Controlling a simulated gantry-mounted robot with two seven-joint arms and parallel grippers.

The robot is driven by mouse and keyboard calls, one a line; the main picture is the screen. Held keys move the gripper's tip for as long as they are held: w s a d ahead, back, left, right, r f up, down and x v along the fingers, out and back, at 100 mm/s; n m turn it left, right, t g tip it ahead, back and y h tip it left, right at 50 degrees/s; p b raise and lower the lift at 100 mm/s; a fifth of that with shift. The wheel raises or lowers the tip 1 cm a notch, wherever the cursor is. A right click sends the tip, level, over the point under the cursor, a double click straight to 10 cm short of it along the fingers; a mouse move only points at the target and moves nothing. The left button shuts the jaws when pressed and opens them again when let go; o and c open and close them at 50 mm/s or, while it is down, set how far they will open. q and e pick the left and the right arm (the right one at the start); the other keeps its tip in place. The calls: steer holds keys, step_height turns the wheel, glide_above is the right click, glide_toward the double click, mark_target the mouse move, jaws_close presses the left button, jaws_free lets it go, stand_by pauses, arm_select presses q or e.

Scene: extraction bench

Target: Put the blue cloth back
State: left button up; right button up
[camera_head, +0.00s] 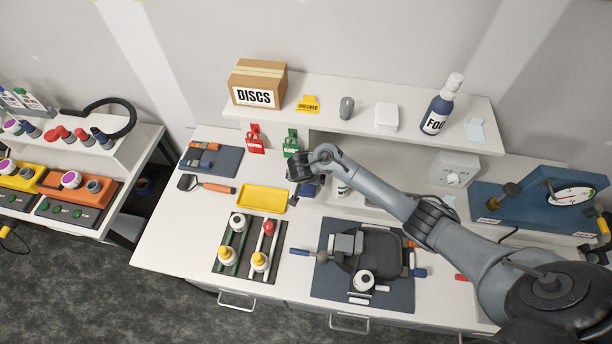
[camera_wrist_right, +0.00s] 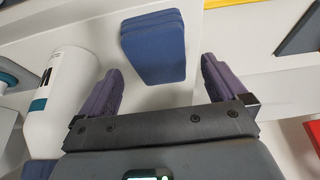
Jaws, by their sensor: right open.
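The blue cloth (camera_wrist_right: 153,47) looks like a small folded stack, lying on the white bench in the right wrist view. In the head view, a blue patch that appears to be the cloth (camera_head: 309,191) shows beside my right gripper, partly hidden by it. My left gripper is in neither view.
A white bottle (camera_wrist_right: 58,95) stands close to one finger. A yellow tray (camera_head: 262,198) lies left of the gripper. Red (camera_head: 255,139) and green (camera_head: 291,143) tagged items stand behind. The shelf (camera_head: 330,105) overhangs, holding a box (camera_head: 257,84) and a spray bottle (camera_head: 441,104).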

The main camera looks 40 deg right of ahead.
steer(key=p+v, duration=0.2)
steer(key=v, duration=0.6)
steer(key=s+a+f+n+y, duration=0.2)
steer(key=s+a+n, duration=0.45)
steer(key=s, duration=0.55)
steer(key=s+a+r+n+y, duration=0.1)
steer(key=s+a+r+n, duration=0.1)
steer(key=s, duration=0.5)
steer(key=s+a+r+n, duration=0.2)
steer(key=s+r+n, duration=0.1)
steer(key=s+r, duration=0.2)
steer(key=shift+s+t+y, duration=0.3)
steer(key=shift+s+y, duration=0.1)
steer(key=shift+s, duration=0.8)
steer(key=shift+n, duration=0.25)
